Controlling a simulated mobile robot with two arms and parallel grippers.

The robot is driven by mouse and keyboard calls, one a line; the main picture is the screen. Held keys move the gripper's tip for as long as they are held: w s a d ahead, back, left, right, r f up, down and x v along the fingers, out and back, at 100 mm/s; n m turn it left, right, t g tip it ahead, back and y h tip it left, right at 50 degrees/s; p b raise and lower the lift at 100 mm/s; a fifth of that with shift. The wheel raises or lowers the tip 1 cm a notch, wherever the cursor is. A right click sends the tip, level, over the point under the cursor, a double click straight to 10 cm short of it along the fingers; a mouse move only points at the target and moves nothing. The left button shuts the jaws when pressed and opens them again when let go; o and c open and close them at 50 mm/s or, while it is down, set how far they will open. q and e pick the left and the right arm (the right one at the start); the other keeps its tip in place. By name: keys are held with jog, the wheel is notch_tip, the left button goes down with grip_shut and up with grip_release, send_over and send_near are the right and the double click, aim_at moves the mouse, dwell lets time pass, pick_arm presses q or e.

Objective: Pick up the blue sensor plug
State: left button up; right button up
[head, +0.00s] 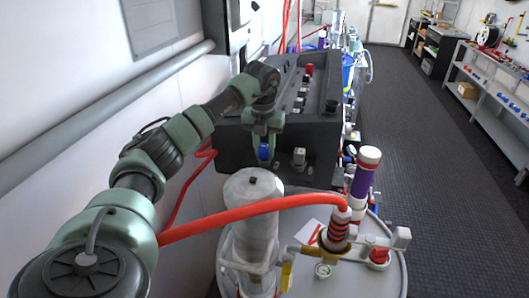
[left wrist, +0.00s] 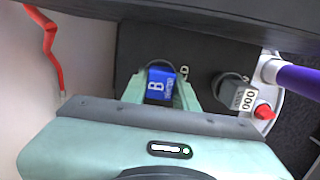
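The blue sensor plug (head: 264,153) shows at the tips of my left gripper (head: 264,146), low at the front of the dark machine. In the left wrist view, the blue plug (left wrist: 160,84) carries a white letter B. It lies between the two green fingers of my left gripper (left wrist: 161,92), one close on each side. I cannot tell whether the fingers press on it or whether it touches the dark surface below. My right gripper is not in view.
A grey connector (left wrist: 236,92) marked 000 stands right of the plug. The dark machine (head: 232,142) is behind. The floor at right is clear.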

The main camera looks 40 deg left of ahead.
pick_arm(q)
grip_shut()
jog(key=shift+w+a+r+b, duration=0.15)
jog(key=shift+r+b, duration=0.2)
jog(key=shift+r, duration=0.2)
notch_tip(320, 180, up, 7)
jog(key=shift+b, duration=1.2)
notch_tip(320, 180, up, 11)
jog(key=p, duration=0.2)
notch_tip(320, 180, up, 6)
jog(key=p, duration=0.1)
send_over(265, 145)
jog(key=shift+f, duration=0.1)
jog(key=shift+f, duration=0.1)
